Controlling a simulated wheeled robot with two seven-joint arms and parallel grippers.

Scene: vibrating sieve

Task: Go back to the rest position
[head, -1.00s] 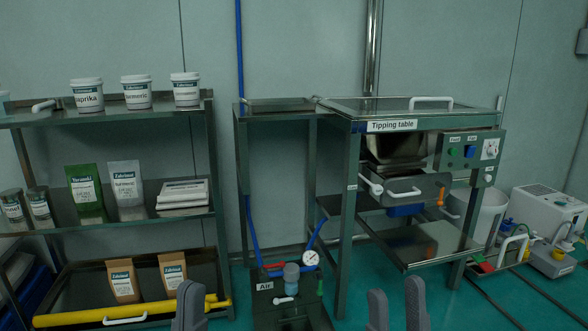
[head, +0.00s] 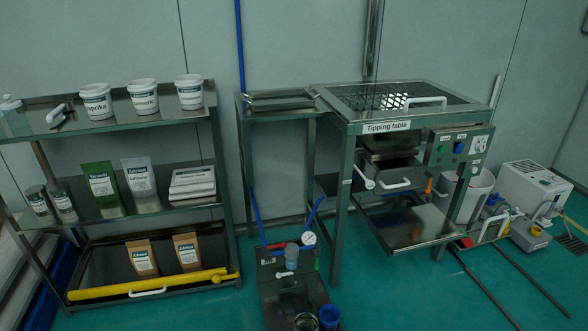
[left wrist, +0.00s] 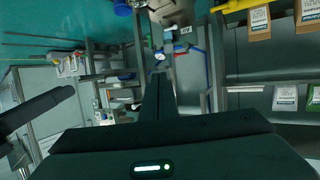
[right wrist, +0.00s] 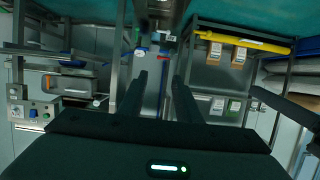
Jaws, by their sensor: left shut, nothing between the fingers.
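My left gripper (left wrist: 158,95) shows in the left wrist view with its fingers together and nothing between them. My right gripper (right wrist: 159,95) shows in the right wrist view with its two fingers apart and a clear gap between them, empty. Both wrist views show the room turned upside down, with the shelf and the tipping table some way off beyond the fingers. Neither gripper is in the head view. Neither gripper touches anything that I can see.
The tipping table (head: 386,127) stands right of centre. A steel shelf (head: 130,117) with tubs, bags and a yellow tube (head: 150,286) stands at the left. An air unit (head: 268,283) stands on the floor in the middle.

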